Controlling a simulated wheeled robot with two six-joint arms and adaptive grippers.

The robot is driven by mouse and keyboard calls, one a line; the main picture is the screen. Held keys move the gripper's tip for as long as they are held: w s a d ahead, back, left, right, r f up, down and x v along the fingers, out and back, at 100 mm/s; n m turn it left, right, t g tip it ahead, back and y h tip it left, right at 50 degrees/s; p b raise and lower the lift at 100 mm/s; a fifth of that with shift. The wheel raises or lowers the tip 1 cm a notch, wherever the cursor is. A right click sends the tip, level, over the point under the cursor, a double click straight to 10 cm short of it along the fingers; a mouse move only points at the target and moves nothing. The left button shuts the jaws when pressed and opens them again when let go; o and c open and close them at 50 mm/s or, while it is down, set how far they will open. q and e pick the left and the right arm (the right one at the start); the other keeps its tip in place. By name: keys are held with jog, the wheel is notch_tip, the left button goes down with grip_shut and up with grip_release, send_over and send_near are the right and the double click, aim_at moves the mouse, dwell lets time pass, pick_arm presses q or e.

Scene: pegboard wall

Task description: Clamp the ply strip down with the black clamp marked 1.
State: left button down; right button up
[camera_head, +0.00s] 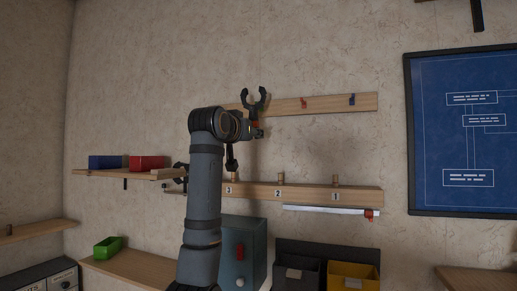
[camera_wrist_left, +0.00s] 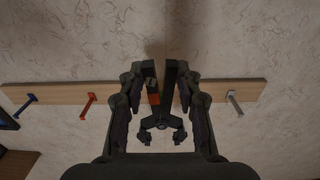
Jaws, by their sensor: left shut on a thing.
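My left gripper (camera_head: 250,131) is raised in front of the upper rail. In the wrist view my left gripper (camera_wrist_left: 160,92) is shut on a black clamp (camera_wrist_left: 168,75) with an orange band. The clamp's two padded jaws point up in the head view (camera_head: 254,98) and show at the bottom in the wrist view. No number is legible on it. A thin pale strip (camera_head: 322,209) runs under the lower rail, with a red piece (camera_head: 369,215) at its right end. I cannot tell whether this is the ply strip. My right gripper is not in view.
The upper rail (camera_head: 330,104) carries red (camera_head: 303,103) and blue (camera_head: 351,99) hooks; a grey hook (camera_wrist_left: 234,103) shows in the wrist view. The lower rail (camera_head: 306,194) has pegs and labels 3, 2, 1. A shelf (camera_head: 100,174) at left holds blue and red boxes. Bins stand below.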

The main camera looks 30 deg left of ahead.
pick_arm(q)
jog(key=b+v, duration=0.1)
jog(key=v, duration=0.2)
jog(key=shift+s, duration=0.35)
dwell(0.3)
